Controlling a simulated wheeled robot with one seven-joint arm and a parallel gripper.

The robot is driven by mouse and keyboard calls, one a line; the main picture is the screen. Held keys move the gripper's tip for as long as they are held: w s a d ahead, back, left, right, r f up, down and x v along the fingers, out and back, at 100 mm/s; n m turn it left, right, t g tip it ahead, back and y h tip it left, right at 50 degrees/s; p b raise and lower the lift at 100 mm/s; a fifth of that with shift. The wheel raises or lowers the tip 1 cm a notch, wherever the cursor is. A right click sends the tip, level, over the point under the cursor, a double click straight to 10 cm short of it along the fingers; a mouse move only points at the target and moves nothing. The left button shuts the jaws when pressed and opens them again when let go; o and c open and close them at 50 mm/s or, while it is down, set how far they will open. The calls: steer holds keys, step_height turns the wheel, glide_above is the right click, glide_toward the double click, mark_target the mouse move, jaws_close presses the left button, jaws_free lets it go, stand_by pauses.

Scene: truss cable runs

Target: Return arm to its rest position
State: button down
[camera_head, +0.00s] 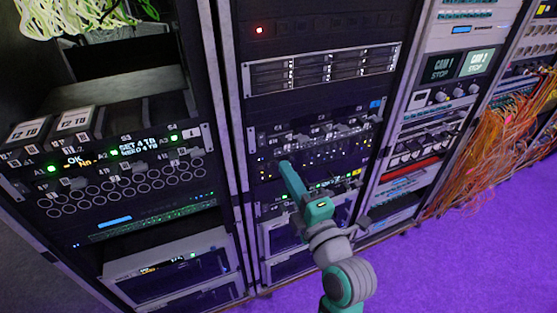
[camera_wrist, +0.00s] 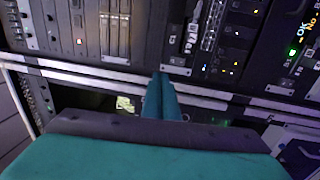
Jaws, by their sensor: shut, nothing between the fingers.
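My teal arm reaches up from the lower right in the head view, toward the middle rack. My gripper (camera_head: 286,168) is shut and its fingertips appear in front of the patch panel (camera_head: 330,145) in that rack. Whether they touch the panel cannot be told from this view. In the wrist view, my gripper (camera_wrist: 161,82) shows as two teal fingers pressed together, with nothing between them. They point at the rack fronts and posts, and the wide teal gripper body fills the bottom of that view.
A drive bay unit (camera_head: 320,70) sits above the patch panel. Orange cables (camera_head: 500,130) spill out at right. The purple floor (camera_head: 450,260) is open at lower right.

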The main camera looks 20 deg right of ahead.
steer(key=shift+f, duration=0.1)
steer(key=s+a+f+m+g+h, duration=0.1)
steer(key=s+a+f+m, duration=0.25)
steer(key=f, duration=0.35)
steer(key=s+a+f+m+g+h, duration=0.1)
steer(key=s+a+f+m, duration=0.15)
steer(key=f+m, duration=0.4)
steer(key=s+a+f+m+g+h, duration=0.1)
steer(key=s+a+f+m, duration=0.15)
steer(key=f, duration=0.55)
steer(key=s+a+f+m, duration=0.2)
steer(key=s+a, duration=0.1)
steer(key=s, duration=0.5)
steer(key=s+a+f+m+y, duration=0.1)
steer(key=s+a+f+m, duration=0.1)
steer(key=s, duration=0.6)
steer(key=s+a+f+m+g+y, duration=0.1)
steer(key=s+a+f+m, duration=0.1)
steer(key=s+a, duration=0.4)
steer(key=shift+s+f, duration=0.65)
steer(key=shift+s, duration=0.55)
steer(key=shift+a, duration=0.1)
